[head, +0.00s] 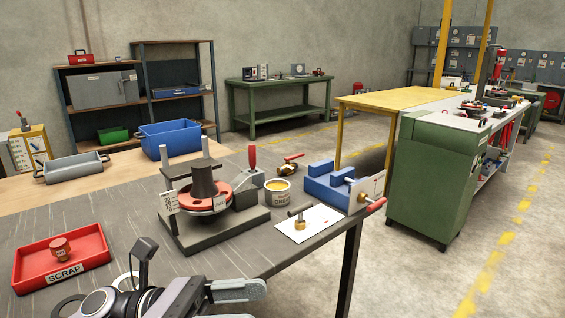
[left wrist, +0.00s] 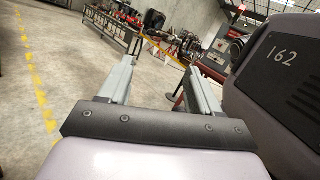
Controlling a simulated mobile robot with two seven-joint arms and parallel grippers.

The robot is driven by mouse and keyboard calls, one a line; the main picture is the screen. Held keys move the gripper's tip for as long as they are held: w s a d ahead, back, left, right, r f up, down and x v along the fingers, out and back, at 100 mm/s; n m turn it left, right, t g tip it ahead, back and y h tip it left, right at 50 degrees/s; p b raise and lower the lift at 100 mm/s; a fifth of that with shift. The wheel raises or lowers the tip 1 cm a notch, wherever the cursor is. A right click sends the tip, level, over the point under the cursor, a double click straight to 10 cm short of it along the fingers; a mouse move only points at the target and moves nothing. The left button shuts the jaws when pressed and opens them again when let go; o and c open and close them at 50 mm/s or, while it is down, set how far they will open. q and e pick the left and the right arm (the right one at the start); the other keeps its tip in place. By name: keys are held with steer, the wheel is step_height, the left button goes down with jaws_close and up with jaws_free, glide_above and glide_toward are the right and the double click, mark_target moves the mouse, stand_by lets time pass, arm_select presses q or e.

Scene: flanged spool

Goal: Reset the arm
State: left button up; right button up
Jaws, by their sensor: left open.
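My left gripper (head: 250,302) is low in the head view, at the front edge of the dark workbench (head: 100,215). Its jaws are open and empty; the left wrist view (left wrist: 160,68) shows both fingers apart with only floor and distant equipment beyond. A dark flanged spool (head: 203,181) stands on a red disc in a grey fixture (head: 215,231) on the bench, farther back than my gripper and apart from it. My right gripper is not in view.
A red scrap tray (head: 62,277) with a red-brown part lies left. A grease tin (head: 278,193), a white card (head: 325,217) with a brass piece, and a blue vise-like block (head: 325,188) stand right of the fixture. Open floor lies beyond the bench's right edge.

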arm_select(q)
steer(key=w+a+f+n+t+y+p, duration=0.15)
steer(key=a+f+n+t+y, duration=0.35)
steer(key=n, duration=0.6)
steer(key=w+f+n+t+y, duration=0.25)
steer(key=n+t, duration=0.45)
steer(key=n, duration=0.4)
steer(key=w+a+f+n+t+y+p, duration=0.15)
steer(key=a+f+n+t, duration=0.35)
steer(key=n, duration=0.7)
steer(key=s+a+f+n+g+y, duration=0.2)
steer(key=s+f+n+g+y, duration=0.1)
steer(key=s+f+n, duration=0.4)
steer(key=s+a+f+n+g+y, duration=0.2)
steer(key=s+f+n+y, duration=0.4)
steer(key=f, duration=0.5)
steer(key=s+a+n, duration=0.1)
steer(key=n, duration=0.1)
steer(key=shift+f+n+g+p, duration=0.3)
steer(key=shift+g+p, duration=0.05)
steer(key=shift+g, duration=0.05)
steer(key=shift+s, duration=0.1)
steer(key=c, duration=0.3)
steer(key=shift+c, duration=0.4)
